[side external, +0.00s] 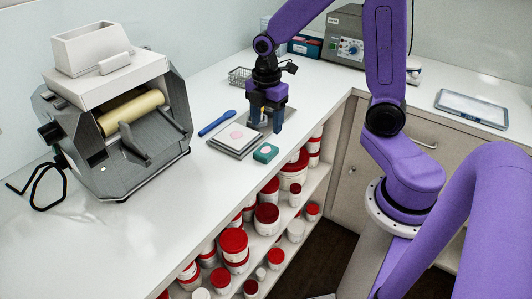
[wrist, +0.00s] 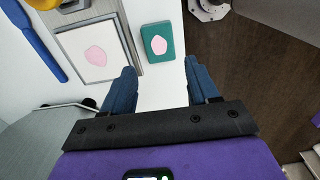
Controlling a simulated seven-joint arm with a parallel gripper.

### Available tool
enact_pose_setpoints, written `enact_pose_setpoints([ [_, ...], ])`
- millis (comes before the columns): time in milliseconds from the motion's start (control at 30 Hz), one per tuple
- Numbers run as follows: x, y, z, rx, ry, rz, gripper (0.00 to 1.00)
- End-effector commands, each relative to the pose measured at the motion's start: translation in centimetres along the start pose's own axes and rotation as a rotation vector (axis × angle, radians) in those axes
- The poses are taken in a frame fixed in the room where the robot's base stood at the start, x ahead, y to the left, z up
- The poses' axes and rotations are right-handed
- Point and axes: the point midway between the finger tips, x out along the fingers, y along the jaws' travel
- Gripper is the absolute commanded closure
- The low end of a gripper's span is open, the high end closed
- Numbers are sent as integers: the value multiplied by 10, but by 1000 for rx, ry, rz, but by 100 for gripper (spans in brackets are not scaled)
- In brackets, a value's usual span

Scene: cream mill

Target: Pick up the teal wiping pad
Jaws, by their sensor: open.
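The teal wiping pad (side external: 271,149) lies on the white counter near its front edge, with a pale pink patch on top. In the wrist view the pad (wrist: 158,29) lies beyond the fingertips, roughly in line with the gap between them. My gripper (side external: 264,124) points down above the counter, behind the pad in the side view and apart from it. In the wrist view my gripper (wrist: 161,70) shows both blue fingers spread with nothing between them.
A grey-framed white slab (side external: 235,135) with a pink patch lies left of the pad. A blue spatula (side external: 217,122) lies behind it. The roller mill (side external: 115,110) stands at left. Shelves of red-lidded tubs (side external: 234,240) are below the counter edge. A wire basket (side external: 239,75) stands farther back.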

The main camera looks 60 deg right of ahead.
Motion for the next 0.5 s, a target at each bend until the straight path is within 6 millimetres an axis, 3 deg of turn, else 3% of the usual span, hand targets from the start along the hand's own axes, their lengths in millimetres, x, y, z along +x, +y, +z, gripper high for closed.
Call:
enact_pose_setpoints([
  [200,30,-1,0,1,-1,-3,40],
  [500,48,0,0,0,-1,-3,40],
])
